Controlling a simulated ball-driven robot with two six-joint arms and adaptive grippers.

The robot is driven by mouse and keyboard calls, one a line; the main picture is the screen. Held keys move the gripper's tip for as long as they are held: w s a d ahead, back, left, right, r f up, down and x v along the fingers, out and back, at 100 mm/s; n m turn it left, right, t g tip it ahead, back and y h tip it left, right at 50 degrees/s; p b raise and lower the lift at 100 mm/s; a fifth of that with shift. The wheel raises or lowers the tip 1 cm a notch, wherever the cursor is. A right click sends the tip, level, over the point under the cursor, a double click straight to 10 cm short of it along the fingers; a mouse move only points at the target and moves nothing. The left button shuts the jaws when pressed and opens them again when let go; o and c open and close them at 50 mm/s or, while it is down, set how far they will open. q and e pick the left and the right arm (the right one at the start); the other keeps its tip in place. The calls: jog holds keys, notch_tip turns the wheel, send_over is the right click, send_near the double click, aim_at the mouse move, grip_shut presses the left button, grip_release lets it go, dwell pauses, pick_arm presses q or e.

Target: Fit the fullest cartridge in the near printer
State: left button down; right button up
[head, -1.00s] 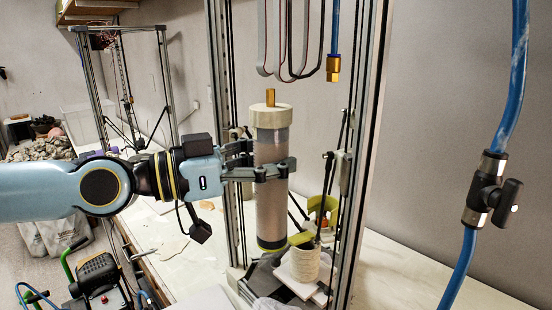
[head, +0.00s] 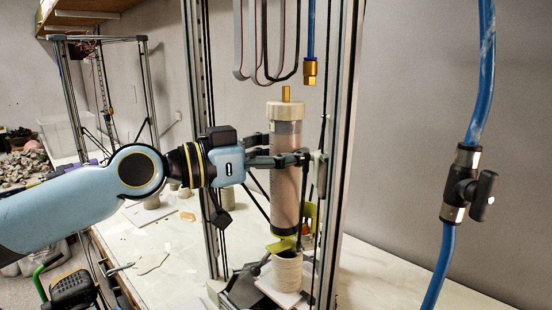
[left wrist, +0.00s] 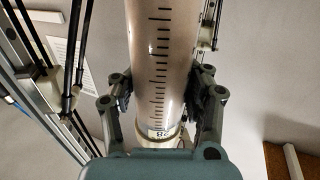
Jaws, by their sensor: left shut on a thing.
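The cartridge (head: 287,175) is an upright clear tube of pinkish-brown clay with a cream cap and a brass fitting on top. My left gripper (head: 284,160) is shut around its upper part, between the posts of the near printer (head: 345,140). The cartridge's lower end is at the printer's yellow-green holder (head: 309,216); I cannot tell if it is seated. In the left wrist view the cartridge (left wrist: 162,60) shows black scale marks and a partly hidden label, with a finger on each side. My right gripper is not in view.
A brass-ended blue hose (head: 310,70) hangs above, right of the cartridge's fitting. A ribbed clay pot (head: 287,271) stands below the cartridge. A blue hose with a black valve (head: 470,185) hangs at right. Another printer (head: 105,95) stands behind at left. Table left of the near printer is mostly clear.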

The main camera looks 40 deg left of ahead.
pick_arm(q)
jog(key=w, duration=0.1)
jog(key=w+f+b, duration=0.1)
jog(key=w, duration=0.1)
jog(key=w+d+b, duration=0.1)
jog(key=w, duration=0.1)
jog(key=shift+w+f, duration=0.15)
jog(key=shift+f, duration=0.05)
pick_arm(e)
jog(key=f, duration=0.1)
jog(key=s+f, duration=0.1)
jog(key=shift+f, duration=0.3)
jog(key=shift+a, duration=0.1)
pick_arm(q)
jog(key=shift+b, duration=0.3)
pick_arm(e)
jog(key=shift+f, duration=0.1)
pick_arm(q)
jog(key=shift+c, duration=2.4)
grip_release()
jog(key=shift+f, duration=0.1)
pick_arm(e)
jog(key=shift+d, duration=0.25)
pick_arm(q)
jog(key=shift+f, duration=0.1)
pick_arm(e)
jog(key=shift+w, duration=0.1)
